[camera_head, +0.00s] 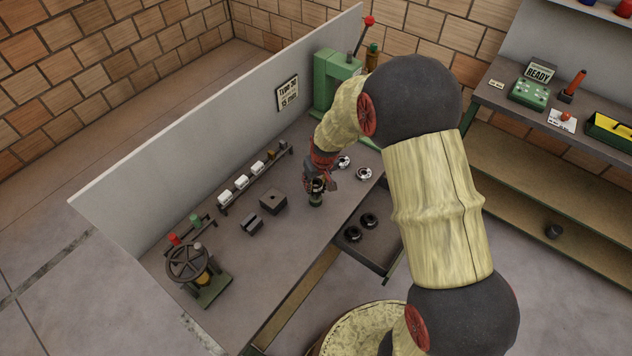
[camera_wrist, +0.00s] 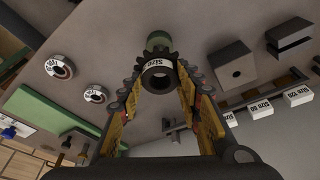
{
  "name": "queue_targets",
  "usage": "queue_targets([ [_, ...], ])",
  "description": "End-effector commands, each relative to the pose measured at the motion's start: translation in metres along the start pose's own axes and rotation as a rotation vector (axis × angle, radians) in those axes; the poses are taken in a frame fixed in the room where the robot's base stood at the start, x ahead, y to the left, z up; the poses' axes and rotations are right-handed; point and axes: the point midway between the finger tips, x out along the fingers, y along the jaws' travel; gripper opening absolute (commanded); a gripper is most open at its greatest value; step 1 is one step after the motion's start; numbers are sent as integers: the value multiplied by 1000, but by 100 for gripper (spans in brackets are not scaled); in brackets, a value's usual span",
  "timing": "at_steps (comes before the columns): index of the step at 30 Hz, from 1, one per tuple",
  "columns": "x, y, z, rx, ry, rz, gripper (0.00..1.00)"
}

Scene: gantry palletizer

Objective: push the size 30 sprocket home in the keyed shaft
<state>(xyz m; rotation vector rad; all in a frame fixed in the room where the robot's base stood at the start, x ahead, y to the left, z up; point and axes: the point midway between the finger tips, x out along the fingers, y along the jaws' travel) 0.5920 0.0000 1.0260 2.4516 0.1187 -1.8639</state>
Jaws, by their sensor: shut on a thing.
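A dark toothed sprocket (camera_wrist: 158,79) with a white size label sits between the fingertips of my gripper (camera_wrist: 157,72) in the wrist view. The label is upside down and its number is hard to read. My gripper (camera_head: 318,183) is shut on the sprocket. A round green-and-dark post (camera_wrist: 158,41) stands just beyond the sprocket. It also shows in the head view (camera_head: 316,199), directly below my gripper. The keyed shaft itself is not clearly visible, and I cannot tell how far the sprocket sits on it.
A block with a hole (camera_head: 274,201) and a slotted block (camera_head: 250,224) stand left of my gripper, before a rack of white-labelled parts (camera_head: 241,181). Two silver rings (camera_head: 363,173) lie to the right. A green press (camera_head: 332,78) and a handwheel device (camera_head: 188,264) flank the bench.

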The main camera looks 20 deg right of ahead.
Motion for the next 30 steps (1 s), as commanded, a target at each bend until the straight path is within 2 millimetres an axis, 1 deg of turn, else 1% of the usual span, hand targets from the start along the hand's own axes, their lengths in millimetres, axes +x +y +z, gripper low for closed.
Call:
queue_targets([
  [21,0,0,-1,0,1,0,0],
  [30,5,0,1,0,1,0,0],
])
